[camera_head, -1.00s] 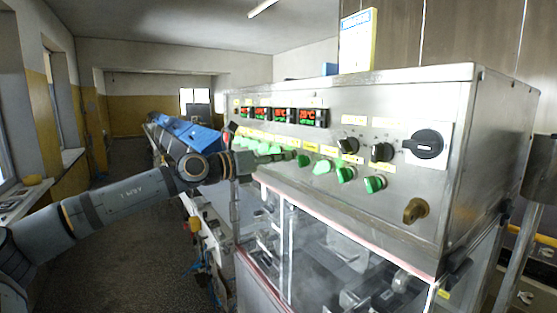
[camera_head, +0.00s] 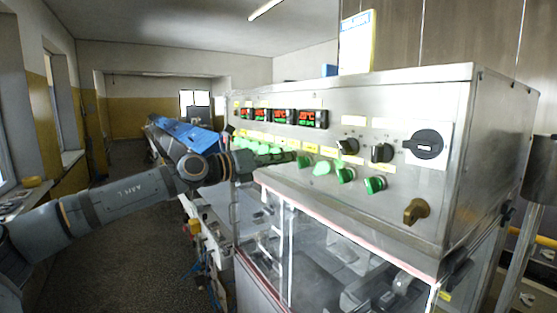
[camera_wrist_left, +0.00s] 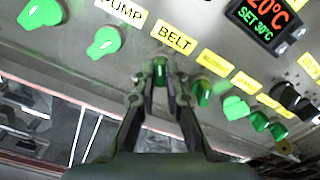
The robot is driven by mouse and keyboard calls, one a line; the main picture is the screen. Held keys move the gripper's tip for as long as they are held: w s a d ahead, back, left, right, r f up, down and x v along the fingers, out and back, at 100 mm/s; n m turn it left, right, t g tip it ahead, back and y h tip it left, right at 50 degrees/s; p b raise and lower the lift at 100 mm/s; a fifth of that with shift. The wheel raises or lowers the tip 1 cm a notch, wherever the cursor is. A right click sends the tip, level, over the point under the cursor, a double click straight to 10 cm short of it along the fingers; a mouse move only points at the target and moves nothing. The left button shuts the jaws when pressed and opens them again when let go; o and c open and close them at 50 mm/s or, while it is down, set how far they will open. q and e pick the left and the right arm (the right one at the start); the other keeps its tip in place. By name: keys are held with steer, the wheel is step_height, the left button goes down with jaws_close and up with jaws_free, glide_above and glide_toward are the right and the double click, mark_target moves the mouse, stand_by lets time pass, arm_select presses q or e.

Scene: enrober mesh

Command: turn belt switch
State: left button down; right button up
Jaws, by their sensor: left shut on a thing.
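The belt switch (camera_wrist_left: 159,75) is a small green knob on the steel control panel, just below the yellow BELT label (camera_wrist_left: 174,37) in the left wrist view. My left gripper (camera_wrist_left: 161,68) has its two dark fingers closed on either side of this knob and is shut on it. In the head view my left gripper (camera_head: 290,157) reaches in from the left along the row of green knobs, and it hides the belt switch there. The knob looks upright, roughly between the fingers. My right gripper is not in view.
Other green knobs (camera_head: 321,168) sit close on both sides of the gripper. Black knobs (camera_head: 382,153), a large rotary switch (camera_head: 428,144) and a brass-coloured handle (camera_head: 416,211) are further right. Temperature displays (camera_head: 313,118) are above. A clear-sided enclosure (camera_head: 320,240) juts out below the panel.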

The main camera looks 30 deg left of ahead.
arm_select(q)
steer(key=c, duration=1.4)
jaws_free()
steer(key=shift+w, duration=0.1)
steer(key=shift+d, duration=0.1)
steer(key=shift+w, duration=0.1)
